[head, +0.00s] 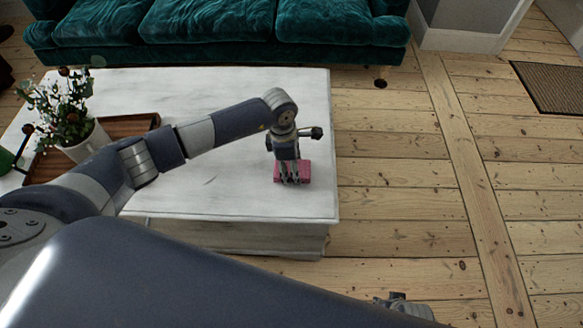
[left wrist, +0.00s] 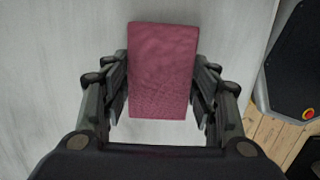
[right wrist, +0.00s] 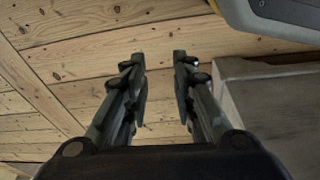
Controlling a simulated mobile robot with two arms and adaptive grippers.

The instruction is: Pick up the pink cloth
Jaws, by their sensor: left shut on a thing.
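The pink cloth (head: 305,170) is a small flat folded rectangle near the right end of the white table, and it also shows in the left wrist view (left wrist: 162,70). My left gripper (head: 290,182) points down over it. Its fingers (left wrist: 162,90) are shut on the cloth, one on each long side. The cloth appears to be at the tabletop; I cannot tell whether it touches. My right gripper (right wrist: 160,62) is empty, its fingers apart, above the floor beside the table.
The white table (head: 230,205) holds a brown tray (head: 130,124) with a potted plant (head: 85,140) at the left. A teal sofa (head: 210,22) stands behind. Open floorboards (head: 400,180) lie to the right, with a mat (head: 555,85) beyond.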

